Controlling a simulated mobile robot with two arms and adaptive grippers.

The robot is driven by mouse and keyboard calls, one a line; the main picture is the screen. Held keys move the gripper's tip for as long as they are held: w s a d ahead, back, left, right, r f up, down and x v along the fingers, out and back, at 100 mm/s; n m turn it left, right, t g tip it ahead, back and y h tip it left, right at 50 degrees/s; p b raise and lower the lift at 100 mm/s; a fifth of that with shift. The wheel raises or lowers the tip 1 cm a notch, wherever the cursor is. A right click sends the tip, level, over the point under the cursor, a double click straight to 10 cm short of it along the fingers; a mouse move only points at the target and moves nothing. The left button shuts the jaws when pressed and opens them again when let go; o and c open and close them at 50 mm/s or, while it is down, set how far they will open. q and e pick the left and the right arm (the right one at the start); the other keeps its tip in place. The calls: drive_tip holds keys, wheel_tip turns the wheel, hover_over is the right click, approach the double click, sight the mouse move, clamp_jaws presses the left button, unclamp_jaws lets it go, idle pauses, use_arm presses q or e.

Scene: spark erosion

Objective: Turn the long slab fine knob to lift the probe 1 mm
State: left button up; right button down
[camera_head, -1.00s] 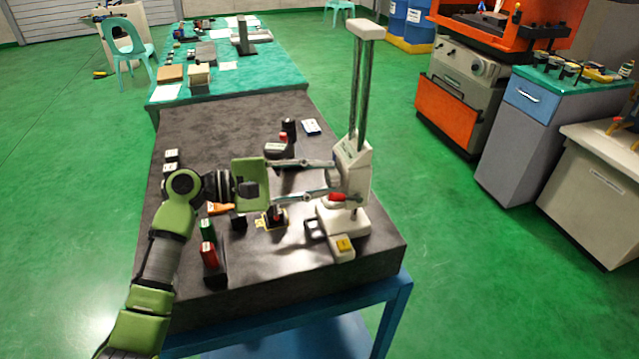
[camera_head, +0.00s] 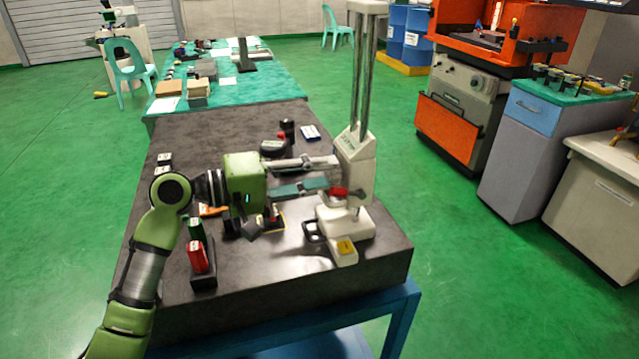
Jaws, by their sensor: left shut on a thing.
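A white height gauge (camera_head: 356,165) with two upright metal columns stands upright on the dark granite table, at its right side. Its carriage has a red part (camera_head: 338,192) low at the front, above a white base (camera_head: 345,222). My left gripper (camera_head: 334,174) comes in from the left, its two fingers level and reaching the left side of the carriage. It is shut on the fine knob there, which the fingers mostly hide. The probe tip cannot be made out clearly. My right gripper is not in view.
The granite table (camera_head: 330,275) carries a red block (camera_head: 197,256), a green block (camera_head: 195,228) and small dark items beneath my left gripper. A dark round item (camera_head: 273,148) and a white-blue card (camera_head: 309,132) lie behind.

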use_arm(q)
drive_tip(key=shift+f+m+b, duration=0.1)
drive_tip(key=shift+m+b, duration=0.25)
drive_tip(key=shift+m, duration=0.15)
drive_tip(key=o, duration=1.1)
drive_tip(key=shift+a, duration=0.1)
drive_tip(key=v, duration=1.1)
drive_tip(key=shift+s+a, duration=0.3)
